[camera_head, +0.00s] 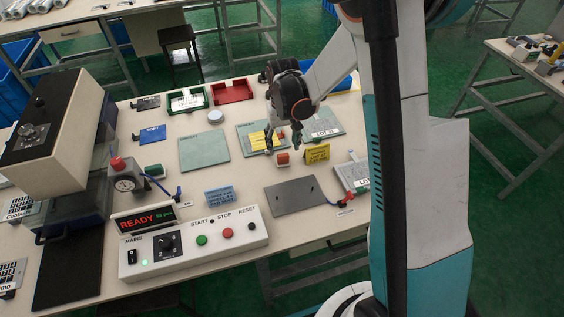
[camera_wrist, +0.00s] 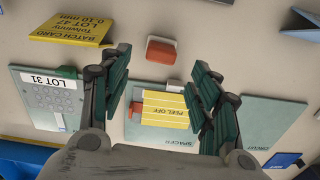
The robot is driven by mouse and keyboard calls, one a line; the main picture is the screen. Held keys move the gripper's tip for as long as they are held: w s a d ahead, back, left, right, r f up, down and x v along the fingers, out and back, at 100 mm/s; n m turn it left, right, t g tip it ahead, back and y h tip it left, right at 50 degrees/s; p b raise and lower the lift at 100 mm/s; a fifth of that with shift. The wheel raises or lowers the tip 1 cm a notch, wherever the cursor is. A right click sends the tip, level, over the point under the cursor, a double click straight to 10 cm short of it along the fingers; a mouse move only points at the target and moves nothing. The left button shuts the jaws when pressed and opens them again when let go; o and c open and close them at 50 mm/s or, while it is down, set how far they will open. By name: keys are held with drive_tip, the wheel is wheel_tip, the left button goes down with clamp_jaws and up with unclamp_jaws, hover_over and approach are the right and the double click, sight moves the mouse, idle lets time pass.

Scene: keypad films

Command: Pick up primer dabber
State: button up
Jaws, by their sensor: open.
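A small orange-red block with a pale edge, which looks like the primer dabber (camera_head: 283,158), sits on the white table; it also shows in the wrist view (camera_wrist: 161,50), just beyond the fingertips. I cannot read a label on it. My gripper (camera_head: 283,142) is open and points down above the table, close behind the block. In the wrist view my gripper (camera_wrist: 160,66) has its two dark green fingers spread apart with nothing held. A yellow striped PEEL OFF film (camera_wrist: 165,108) lies between and below the fingers on a green SPACER sheet (camera_wrist: 150,137).
A yellow batch card (camera_head: 316,153) stands right of the block. A LOT 31 keypad panel (camera_head: 322,122) lies behind it. A grey plate (camera_head: 295,195) lies in front. The READY control box (camera_head: 195,243), green sheet (camera_head: 204,150) and red tray (camera_head: 232,91) are further off.

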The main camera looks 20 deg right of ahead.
sight(283, 155)
drive_tip(key=shift+s+f+b, duration=0.15)
drive_tip(key=shift+f+b, duration=0.45)
drive_tip(key=shift+f, duration=1.05)
drive_tip(key=shift+s+f+b, duration=0.1)
drive_tip(key=shift+f+b, duration=0.5)
drive_tip(key=shift+f, duration=1.05)
drive_tip(key=shift+r, duration=0.1)
drive_tip(key=c, duration=1)
